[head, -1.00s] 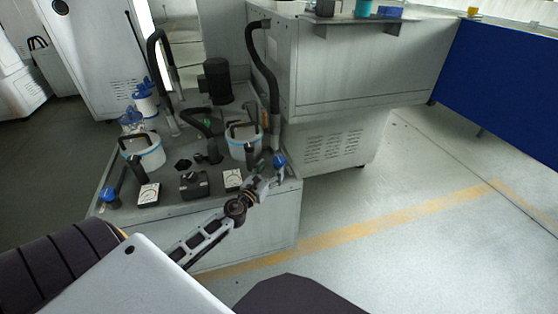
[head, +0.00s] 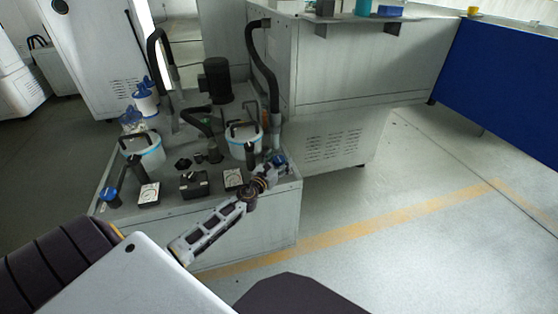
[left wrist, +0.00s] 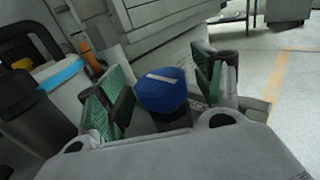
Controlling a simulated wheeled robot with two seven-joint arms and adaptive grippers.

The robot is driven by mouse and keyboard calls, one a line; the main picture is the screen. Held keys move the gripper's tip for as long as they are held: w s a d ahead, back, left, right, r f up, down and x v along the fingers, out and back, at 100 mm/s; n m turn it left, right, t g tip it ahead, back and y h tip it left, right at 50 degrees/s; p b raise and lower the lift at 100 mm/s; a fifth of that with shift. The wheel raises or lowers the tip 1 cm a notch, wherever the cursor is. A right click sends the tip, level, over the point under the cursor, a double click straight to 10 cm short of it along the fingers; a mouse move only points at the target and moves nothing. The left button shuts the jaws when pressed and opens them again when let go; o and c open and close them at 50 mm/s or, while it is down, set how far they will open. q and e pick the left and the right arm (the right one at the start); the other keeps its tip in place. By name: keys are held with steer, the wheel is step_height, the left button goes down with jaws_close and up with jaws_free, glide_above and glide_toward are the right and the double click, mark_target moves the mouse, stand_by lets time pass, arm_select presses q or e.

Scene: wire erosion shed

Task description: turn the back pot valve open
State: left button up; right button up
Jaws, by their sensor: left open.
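A blue valve knob (head: 280,160) stands at the right edge of the grey machine top, beside the right-hand white pot (head: 244,144). In the left wrist view the knob (left wrist: 163,92) has a white stripe across its top. My left gripper (head: 273,168) is at this knob and partly hides it in the head view. In the left wrist view my left gripper (left wrist: 158,82) is open, with one green-padded finger on each side of the knob. Whether a pad touches the knob I cannot tell. My right gripper is not in view.
A second blue knob (head: 110,196) stands at the machine top's left edge, by the left-hand white pot (head: 148,152). Gauges, a black box (head: 194,184), black hoses and a dark motor (head: 217,80) crowd the top. The floor to the right is clear.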

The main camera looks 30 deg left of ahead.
arm_select(q)
steer(key=shift+w, duration=0.1)
steer(key=shift+c, duration=0.2)
steer(key=c, duration=1)
